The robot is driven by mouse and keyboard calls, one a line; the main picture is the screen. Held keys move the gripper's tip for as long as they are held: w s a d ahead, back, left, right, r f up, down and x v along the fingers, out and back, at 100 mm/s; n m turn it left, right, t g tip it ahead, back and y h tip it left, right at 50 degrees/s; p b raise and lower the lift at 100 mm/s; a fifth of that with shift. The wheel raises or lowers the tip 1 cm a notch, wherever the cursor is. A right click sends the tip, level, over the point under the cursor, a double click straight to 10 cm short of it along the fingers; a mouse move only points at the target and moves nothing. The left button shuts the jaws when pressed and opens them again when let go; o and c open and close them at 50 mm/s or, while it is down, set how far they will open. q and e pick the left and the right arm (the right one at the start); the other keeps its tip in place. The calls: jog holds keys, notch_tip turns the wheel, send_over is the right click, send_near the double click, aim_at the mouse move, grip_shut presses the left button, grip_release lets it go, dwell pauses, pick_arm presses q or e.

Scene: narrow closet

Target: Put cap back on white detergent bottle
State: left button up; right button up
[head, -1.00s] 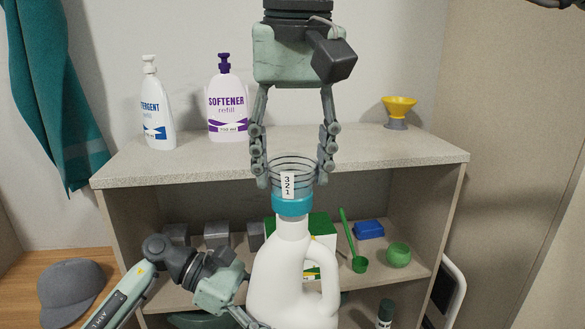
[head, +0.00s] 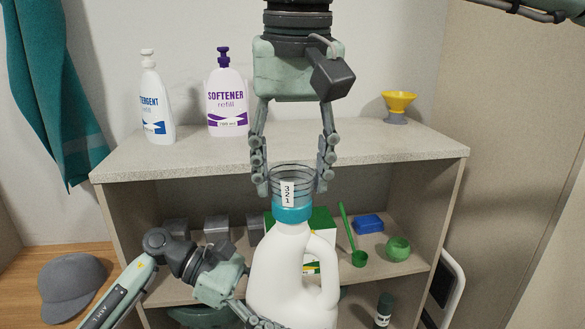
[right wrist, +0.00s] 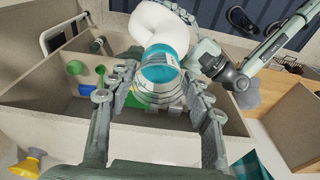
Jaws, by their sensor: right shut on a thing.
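The white detergent bottle (head: 285,272) stands upright in front of the shelf, its handle to the right. The cap (head: 292,205), a clear ringed cup marked 3 2 1 with a teal lower band, sits upright over the bottle's neck with no visible gap; whether it is fully seated I cannot tell. My right gripper (head: 290,183) comes from above, shut on the clear part of the cap. The right wrist view shows the cap (right wrist: 160,73) between its fingers, lined up with the bottle (right wrist: 158,25). My left gripper (head: 255,318) is low at the bottle's left side; its grip is partly hidden.
A green scoop (head: 358,258) and grey blocks are inside. A grey cap hat (head: 70,285) lies at left.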

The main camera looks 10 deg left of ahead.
jog(key=shift+f, duration=0.4)
